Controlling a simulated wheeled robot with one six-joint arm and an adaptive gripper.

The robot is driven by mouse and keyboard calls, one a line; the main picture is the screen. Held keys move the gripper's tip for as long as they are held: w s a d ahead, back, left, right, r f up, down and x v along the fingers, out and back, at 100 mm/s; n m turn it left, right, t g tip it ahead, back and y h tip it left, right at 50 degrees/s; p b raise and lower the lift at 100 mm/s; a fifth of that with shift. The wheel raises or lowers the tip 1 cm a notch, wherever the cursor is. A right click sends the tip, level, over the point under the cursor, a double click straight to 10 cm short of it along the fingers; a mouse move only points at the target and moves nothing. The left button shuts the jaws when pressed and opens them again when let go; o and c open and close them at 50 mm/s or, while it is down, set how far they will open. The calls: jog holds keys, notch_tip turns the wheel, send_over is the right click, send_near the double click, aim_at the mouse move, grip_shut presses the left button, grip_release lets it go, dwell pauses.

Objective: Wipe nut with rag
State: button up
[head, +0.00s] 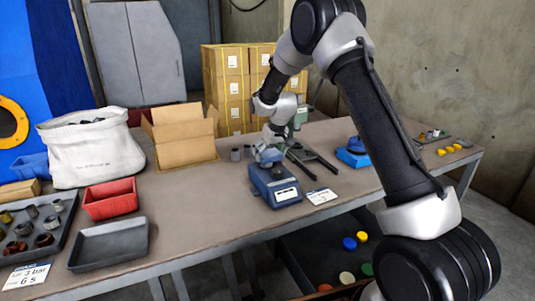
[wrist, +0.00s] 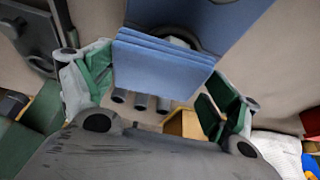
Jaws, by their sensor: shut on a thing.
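My gripper (head: 268,143) is over the blue bench device (head: 274,186) in the middle of the table. It is shut on a folded light blue rag (wrist: 160,65), which lies between the green-padded fingers in the wrist view. The rag also shows as a small pale blue patch (head: 268,156) in the head view, just above the device's top. In the wrist view, a dark grey ring (wrist: 182,38), perhaps the nut, shows partly behind the rag on the blue device (wrist: 225,22). The rag hides much of it, and I cannot tell whether they touch.
A cardboard box (head: 185,150), red bin (head: 110,199), grey tray (head: 108,245) and white sack (head: 92,152) stand left. The table's front middle is clear.

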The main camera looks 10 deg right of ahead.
aim_at(263, 155)
jog(key=shift+w+d, duration=0.15)
jog(key=shift+d, duration=0.45)
jog(key=shift+a, duration=0.1)
jog(key=shift+s+a, duration=0.2)
jog(key=shift+a, duration=0.5)
jog(key=shift+s+a, duration=0.2)
jog(key=shift+a, duration=0.45)
jog(key=shift+s+a, duration=0.2)
jog(key=shift+a, duration=0.5)
jog(key=shift+d, duration=0.1)
jog(key=shift+w+d, duration=0.2)
jog(key=shift+d, duration=0.5)
jog(key=shift+w+d, duration=0.2)
jog(key=shift+d, duration=0.45)
jog(key=shift+w+d, duration=0.2)
jog(key=shift+d, duration=0.5)
jog(key=shift+a, duration=0.1)
